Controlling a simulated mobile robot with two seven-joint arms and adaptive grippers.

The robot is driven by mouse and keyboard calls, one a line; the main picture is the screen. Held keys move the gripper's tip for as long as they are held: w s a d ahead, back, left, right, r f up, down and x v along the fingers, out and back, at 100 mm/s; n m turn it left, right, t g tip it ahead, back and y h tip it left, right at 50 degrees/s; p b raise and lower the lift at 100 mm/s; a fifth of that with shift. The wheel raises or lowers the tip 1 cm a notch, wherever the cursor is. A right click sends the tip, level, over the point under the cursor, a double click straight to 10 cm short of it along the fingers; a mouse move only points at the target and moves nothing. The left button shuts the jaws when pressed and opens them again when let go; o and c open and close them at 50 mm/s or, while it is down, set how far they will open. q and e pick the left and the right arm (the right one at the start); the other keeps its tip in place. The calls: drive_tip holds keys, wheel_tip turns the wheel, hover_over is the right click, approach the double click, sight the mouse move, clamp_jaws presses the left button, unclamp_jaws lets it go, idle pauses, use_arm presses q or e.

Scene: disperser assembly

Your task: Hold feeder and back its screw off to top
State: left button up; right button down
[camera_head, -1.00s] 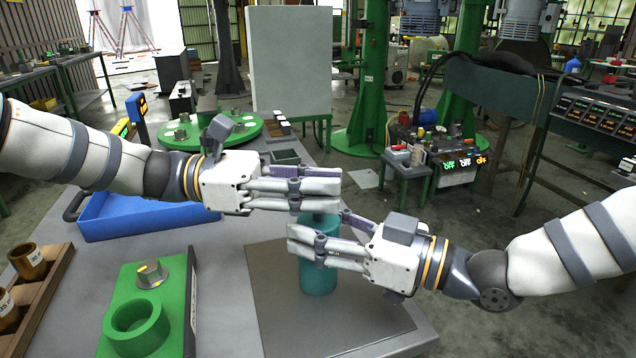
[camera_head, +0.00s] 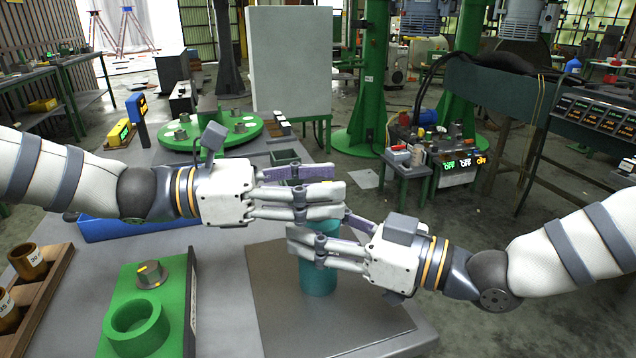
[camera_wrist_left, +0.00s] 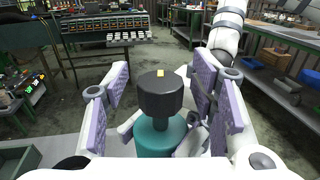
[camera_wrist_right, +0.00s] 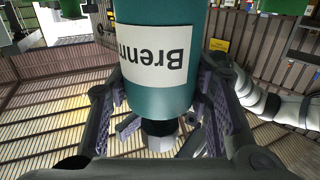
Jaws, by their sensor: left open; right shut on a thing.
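The feeder (camera_head: 319,277) is a teal upright cylinder above the grey mat, with a white label reading "Brenn" upside down in the right wrist view (camera_wrist_right: 158,50). Its screw shows in the left wrist view as a dark faceted knob (camera_wrist_left: 160,95) with a yellow mark, standing above the teal body. My right gripper (camera_head: 308,243) is shut around the upper part of the feeder. My left gripper (camera_wrist_left: 161,88) is open, its purple-padded fingers on both sides of the knob with gaps between. In the head view, the left fingers hide the knob.
A grey mat (camera_head: 350,325) covers the table's front right. A green fixture (camera_head: 137,328) with a ring and a small knob stands left of it. A wooden rack (camera_head: 55,295) with brown cups is at far left. A blue tray (camera_head: 130,230) lies partly behind my left arm.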

use_arm(q)
drive_tip(key=s+a, duration=0.1)
drive_tip(key=a, duration=1.1)
drive_tip(key=shift+s, duration=0.2)
use_arm(e)
drive_tip(key=c, duration=0.7)
unclamp_jaws()
use_arm(q)
drive_tip(key=shift+d, duration=0.1)
